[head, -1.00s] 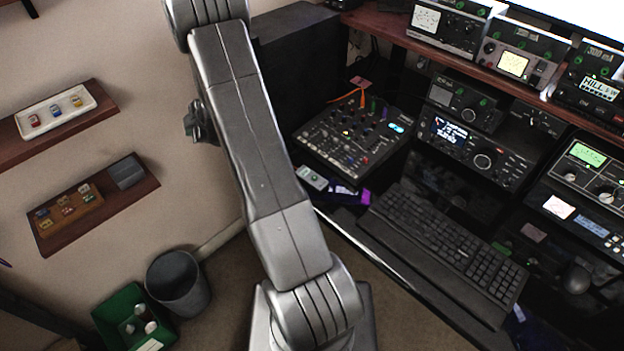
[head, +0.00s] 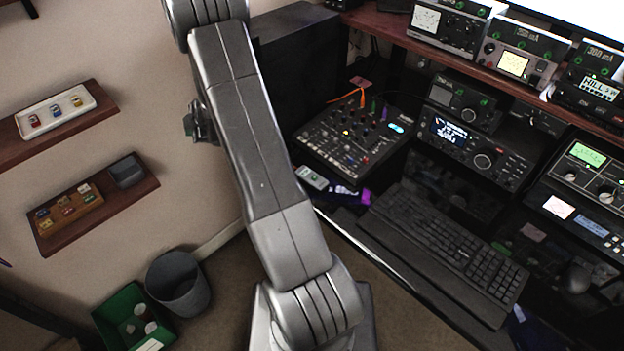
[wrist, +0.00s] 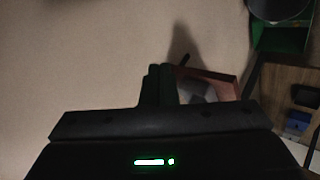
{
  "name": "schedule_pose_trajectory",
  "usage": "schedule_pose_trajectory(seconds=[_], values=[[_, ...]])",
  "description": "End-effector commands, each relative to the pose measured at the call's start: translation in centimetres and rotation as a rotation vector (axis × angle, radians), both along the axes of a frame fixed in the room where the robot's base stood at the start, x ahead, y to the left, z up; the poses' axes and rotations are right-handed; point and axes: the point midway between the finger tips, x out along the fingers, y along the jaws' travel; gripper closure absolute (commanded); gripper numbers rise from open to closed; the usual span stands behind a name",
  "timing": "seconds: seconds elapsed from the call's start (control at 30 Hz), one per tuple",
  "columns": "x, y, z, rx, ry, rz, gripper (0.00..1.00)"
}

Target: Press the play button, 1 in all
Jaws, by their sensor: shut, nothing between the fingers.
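I cannot make out a marked play button in either view. A small pale device with a green spot (head: 311,178) lies at the front of the desk, by the mixer-like panel of knobs (head: 357,135); its markings are too small to read. My gripper (wrist: 160,70) shows in the wrist view with its dark fingers together and nothing between them. It points toward the pale wall. A reddish-brown shelf with a grey box (wrist: 200,88) shows just right of the fingertips, partly hidden. In the head view my arm hides most of the gripper.
Two wall shelves stand at the left; the lower one (head: 98,240) bears a grey box (head: 127,173) and a wooden block of small pieces. A grey bin (head: 178,284) and a green crate (head: 130,318) stand below. Radios (head: 478,150) and a keyboard (head: 445,240) fill the desk at right.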

Motion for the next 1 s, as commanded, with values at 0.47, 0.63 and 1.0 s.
schedule_pose_trajectory(seconds=[0.47,0.63,1.0], values=[[-9.1,-6.7,-0.1,-0.032,0.073,0.211,1.0],[-13.3,-8.9,0.1,-0.013,0.099,0.297,1.0],[-14.1,-9.1,-0.2,-0.008,0.1,0.315,1.0]])
